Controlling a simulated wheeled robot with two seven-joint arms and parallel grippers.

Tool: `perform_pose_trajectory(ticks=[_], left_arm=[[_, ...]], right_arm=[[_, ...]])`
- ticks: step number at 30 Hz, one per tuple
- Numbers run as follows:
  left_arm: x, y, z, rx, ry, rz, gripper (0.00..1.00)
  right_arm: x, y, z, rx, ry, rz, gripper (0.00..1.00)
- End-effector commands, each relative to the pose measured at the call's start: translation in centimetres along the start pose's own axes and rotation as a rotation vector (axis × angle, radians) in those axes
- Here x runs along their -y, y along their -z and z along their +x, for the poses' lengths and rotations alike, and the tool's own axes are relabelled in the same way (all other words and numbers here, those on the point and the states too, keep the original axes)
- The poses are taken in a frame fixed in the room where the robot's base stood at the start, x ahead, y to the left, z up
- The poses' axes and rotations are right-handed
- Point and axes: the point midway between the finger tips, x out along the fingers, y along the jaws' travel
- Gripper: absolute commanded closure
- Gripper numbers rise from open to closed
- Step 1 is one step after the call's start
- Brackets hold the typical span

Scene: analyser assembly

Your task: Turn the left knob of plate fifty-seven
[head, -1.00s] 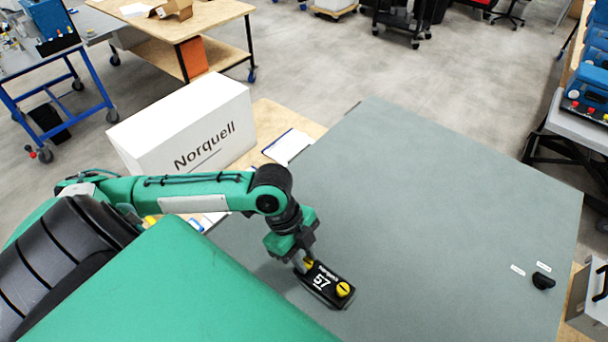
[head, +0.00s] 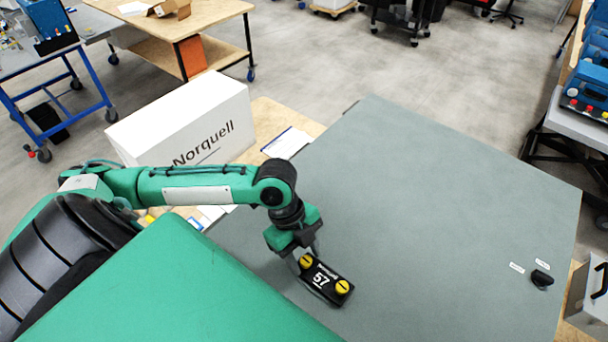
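Plate fifty-seven (head: 321,278) is a small black plate with "57" in white, lying on the grey-green table top. It has two yellow knobs. The left knob (head: 305,261) shows just below my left gripper, and the right knob (head: 342,287) stands clear at the other end with a dark slot line. My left gripper (head: 304,255) points down over the left end of the plate. Its fingers appear spread, one to each side of the left knob, which looks free of them. The finger tips are small and partly hard to make out. My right gripper is not in view.
The grey-green table top (head: 440,190) is mostly bare. A black knob-like part (head: 541,278) with two small white labels sits near its right edge. A white Norquell box (head: 185,120) and a clipboard (head: 287,143) lie beyond the left edge, behind my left arm.

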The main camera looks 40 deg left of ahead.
Motion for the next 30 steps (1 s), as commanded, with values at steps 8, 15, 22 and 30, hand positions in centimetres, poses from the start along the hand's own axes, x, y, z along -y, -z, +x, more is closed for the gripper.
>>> perform_pose_trajectory(ticks=[8,15,22,30], left_arm=[[0.0,0.0,-0.1,0.0,0.001,0.0,0.55],[0.1,-0.2,-2.9,0.005,0.006,0.002,0.55],[0.1,-0.2,-8.1,0.005,0.006,0.001,0.55],[0.1,-0.1,-12.6,0.002,0.004,-0.001,0.55]], right_arm=[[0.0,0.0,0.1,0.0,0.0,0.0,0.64],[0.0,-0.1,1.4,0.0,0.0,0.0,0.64],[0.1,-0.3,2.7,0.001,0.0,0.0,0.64],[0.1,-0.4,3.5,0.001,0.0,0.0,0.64]])
